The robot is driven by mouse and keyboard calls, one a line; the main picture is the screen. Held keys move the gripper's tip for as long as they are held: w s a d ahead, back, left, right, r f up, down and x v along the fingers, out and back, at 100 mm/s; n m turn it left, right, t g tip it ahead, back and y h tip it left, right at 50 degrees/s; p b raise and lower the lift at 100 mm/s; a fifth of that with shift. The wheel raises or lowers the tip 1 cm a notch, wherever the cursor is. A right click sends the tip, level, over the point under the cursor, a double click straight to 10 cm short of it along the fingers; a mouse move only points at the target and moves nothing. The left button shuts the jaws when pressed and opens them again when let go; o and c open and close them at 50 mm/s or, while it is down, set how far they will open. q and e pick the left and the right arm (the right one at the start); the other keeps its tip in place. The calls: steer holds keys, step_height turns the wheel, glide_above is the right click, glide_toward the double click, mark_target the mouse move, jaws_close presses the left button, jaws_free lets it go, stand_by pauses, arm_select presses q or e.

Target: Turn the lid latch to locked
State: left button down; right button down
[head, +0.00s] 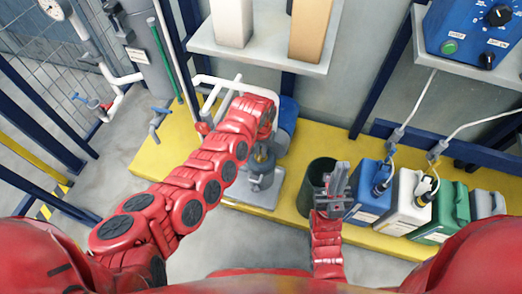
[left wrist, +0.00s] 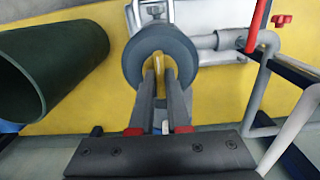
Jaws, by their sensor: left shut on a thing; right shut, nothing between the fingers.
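My left gripper (head: 262,150) reaches down from the end of its red arm to a grey round-topped unit (head: 262,180) on the yellow platform. In the left wrist view the left fingers (left wrist: 160,78) are closed over the unit's dark grey round top (left wrist: 185,48). A small yellowish piece, seemingly the lid latch (left wrist: 159,62), shows between the fingertips. The fingers hide most of the latch, and its locked or unlocked marks cannot be read. My right gripper (head: 337,180) is shut and empty, in front of a dark green open cylinder (head: 310,190).
The dark green cylinder (left wrist: 60,60) also shows beside the unit in the left wrist view. White pipes (left wrist: 260,80) with a red handle stand on the other side. Blue, white and green canisters (head: 408,200) line the platform at right. A shelf with boxes (head: 310,60) is above.

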arm_select(q)
steer(key=shift+r+m+p, duration=0.2)
steer(key=shift+m+p, duration=0.6)
steer(key=shift+m, duration=0.8)
steer(key=shift+f+m, duration=0.15)
steer(key=shift+m, duration=0.75)
steer(key=m, duration=0.2)
steer(key=shift+f+m, duration=0.1)
steer(key=shift+m, duration=0.2)
steer(key=m, duration=0.3)
steer(key=shift+w+m, duration=0.1)
steer(key=shift+m, duration=0.2)
steer(key=m+b, duration=0.1)
steer(key=m, duration=0.5)
steer(key=shift+m, duration=0.4)
steer(key=c, duration=0.9)
jaws_free()
